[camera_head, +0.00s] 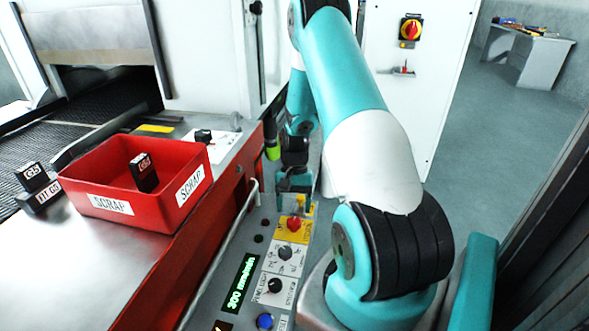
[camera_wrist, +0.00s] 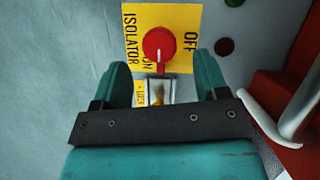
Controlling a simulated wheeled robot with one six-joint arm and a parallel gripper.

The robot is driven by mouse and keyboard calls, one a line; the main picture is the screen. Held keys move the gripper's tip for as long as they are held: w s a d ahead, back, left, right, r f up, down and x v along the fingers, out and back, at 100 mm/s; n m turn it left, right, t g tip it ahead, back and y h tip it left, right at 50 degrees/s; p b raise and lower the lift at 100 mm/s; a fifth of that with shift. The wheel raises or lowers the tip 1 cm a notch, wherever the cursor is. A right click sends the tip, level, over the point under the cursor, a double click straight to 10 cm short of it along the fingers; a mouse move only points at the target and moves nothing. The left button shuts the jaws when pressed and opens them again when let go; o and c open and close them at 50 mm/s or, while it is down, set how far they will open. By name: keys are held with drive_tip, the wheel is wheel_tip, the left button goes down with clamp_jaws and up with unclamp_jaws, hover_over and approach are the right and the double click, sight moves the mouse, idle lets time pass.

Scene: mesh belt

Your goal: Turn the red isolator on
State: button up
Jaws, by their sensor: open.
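The red isolator knob (camera_head: 294,223) sits on a yellow plate on the sloped control panel. In the wrist view the knob (camera_wrist: 159,45) is round with a pale pointer line running down the picture. Its plate (camera_wrist: 180,14) reads ISOLATOR at left, OFF at right, and ON partly covered by the knob. My gripper (camera_head: 294,203) is just behind the knob in the head view. In the wrist view its open fingers (camera_wrist: 161,72) stand left and right, with the knob between and slightly beyond the tips. I see no contact; exact height is unclear.
Black selectors (camera_head: 285,254), a green display (camera_head: 241,282) and a blue button (camera_head: 265,321) line the panel. A metal rail (camera_wrist: 292,128) runs beside it. A red SCRAP bin (camera_head: 110,176) stands left. A white cabinet carries another red-and-yellow rotary switch (camera_head: 411,29).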

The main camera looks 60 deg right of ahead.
drive_tip(key=v, duration=1.3)
drive_tip(key=shift+d+r, duration=0.15)
drive_tip(key=shift+r, duration=0.1)
